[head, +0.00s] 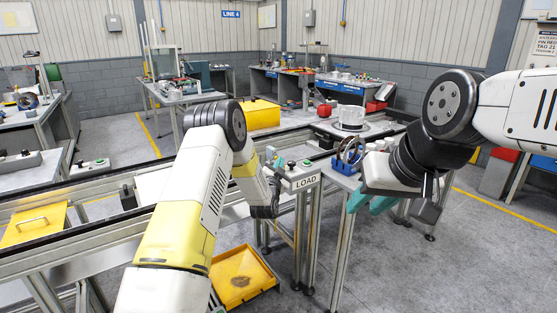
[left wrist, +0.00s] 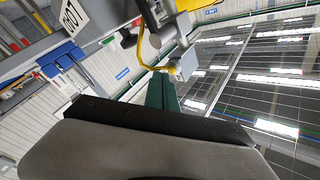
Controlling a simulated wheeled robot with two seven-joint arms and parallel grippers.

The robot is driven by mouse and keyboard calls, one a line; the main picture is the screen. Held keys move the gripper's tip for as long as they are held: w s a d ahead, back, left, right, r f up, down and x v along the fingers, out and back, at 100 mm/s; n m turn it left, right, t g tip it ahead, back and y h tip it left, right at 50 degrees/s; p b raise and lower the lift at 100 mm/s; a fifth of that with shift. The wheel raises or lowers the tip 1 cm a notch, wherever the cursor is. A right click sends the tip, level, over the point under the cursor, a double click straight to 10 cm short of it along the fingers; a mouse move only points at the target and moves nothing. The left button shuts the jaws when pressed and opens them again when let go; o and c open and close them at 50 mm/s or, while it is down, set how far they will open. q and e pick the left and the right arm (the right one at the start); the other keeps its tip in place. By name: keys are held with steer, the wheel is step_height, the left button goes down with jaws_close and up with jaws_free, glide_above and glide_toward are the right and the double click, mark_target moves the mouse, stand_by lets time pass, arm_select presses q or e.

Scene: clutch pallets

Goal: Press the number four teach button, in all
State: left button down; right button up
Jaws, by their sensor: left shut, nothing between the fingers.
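My left gripper (head: 279,162) is shut and empty, its teal tip beside the small control box at the LOAD station (head: 303,183). In the left wrist view its teal finger (left wrist: 161,92) points up toward a pale box (left wrist: 183,64) with a yellow cable. A grey button box with a green button (head: 307,162) sits above the LOAD sign. I cannot read any number on the buttons, and cannot tell whether the tip touches one. My right gripper (head: 371,201) hangs at the right with its teal fingers apart and nothing visible between them.
A conveyor frame (head: 95,205) runs across, with a yellow lidded pallet (head: 35,224) on it. Another button box (head: 90,168) stands at its far rail. A side table holds a blue rack (head: 345,167) and a white clutch housing (head: 351,116).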

arm_select(q)
steer(key=shift+w+a, duration=0.3)
steer(key=shift+w, duration=0.1)
stand_by(0.3)
steer(key=shift+s+d, duration=0.5)
steer(key=shift+s, duration=0.25)
steer(key=shift+s+d, duration=0.75)
steer(key=shift+s, duration=0.3)
steer(key=shift+s+d, duration=0.75)
steer(key=shift+s, duration=0.25)
